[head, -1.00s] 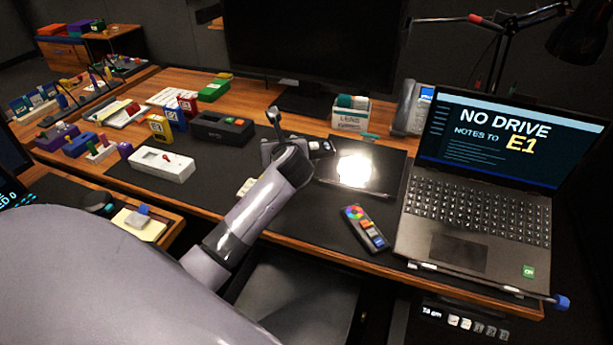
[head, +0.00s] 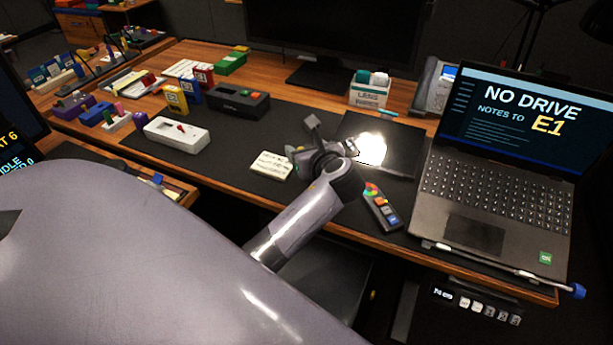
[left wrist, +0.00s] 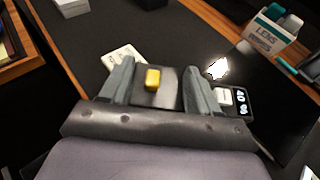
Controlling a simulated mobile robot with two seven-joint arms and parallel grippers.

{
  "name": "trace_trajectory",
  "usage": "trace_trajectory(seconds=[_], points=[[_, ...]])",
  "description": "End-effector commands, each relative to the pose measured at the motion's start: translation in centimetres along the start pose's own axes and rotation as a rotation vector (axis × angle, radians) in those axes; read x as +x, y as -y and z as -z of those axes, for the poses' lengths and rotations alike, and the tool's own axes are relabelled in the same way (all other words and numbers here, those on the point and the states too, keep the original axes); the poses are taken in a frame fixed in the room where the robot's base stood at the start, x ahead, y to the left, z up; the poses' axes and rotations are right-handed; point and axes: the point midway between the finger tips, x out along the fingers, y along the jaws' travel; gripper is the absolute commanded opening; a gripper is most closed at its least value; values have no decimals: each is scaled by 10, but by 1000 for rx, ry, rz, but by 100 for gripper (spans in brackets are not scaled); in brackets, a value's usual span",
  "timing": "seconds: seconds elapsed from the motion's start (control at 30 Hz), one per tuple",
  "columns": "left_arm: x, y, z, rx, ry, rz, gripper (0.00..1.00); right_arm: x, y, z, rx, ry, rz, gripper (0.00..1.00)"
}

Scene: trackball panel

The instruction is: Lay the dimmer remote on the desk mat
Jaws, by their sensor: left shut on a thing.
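My left gripper (head: 335,150) is over the black desk mat (head: 225,165), between a pale note card and the glossy dark panel. It is shut on the dimmer remote, a dark bar whose end (head: 352,148) sticks out to the right. In the left wrist view the two grey fingers (left wrist: 155,88) sit on the remote. A yellow button shows between them, and a white button and lit display (left wrist: 242,101) show beyond the right finger. Part of the remote is hidden by the fingers. I cannot tell whether it touches the mat. My right gripper is out of view.
A colour-button remote (head: 381,208) lies close to the right of my gripper, beside the laptop (head: 490,190). The note card (head: 271,165) lies to the left. The glossy panel (head: 400,150) reflects bright light. A white box (head: 176,133) stands farther left. Bare mat lies between.

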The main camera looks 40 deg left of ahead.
Motion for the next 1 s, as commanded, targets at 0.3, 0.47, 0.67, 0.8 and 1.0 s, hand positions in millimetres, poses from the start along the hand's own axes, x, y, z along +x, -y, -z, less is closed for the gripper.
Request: trace_trajectory(seconds=[0.3, 0.47, 0.67, 0.8, 1.0], points=[[16, 0, 37, 0, 1, 1, 28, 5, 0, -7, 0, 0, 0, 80], [26, 0, 61, 1, -1, 0, 28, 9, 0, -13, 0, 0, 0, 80], [30, 0, 73, -1, 2, 1, 28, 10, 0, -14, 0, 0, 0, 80], [30, 0, 72, -2, 2, 1, 28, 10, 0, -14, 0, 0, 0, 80], [31, 0, 74, -1, 0, 1, 81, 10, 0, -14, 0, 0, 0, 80]])
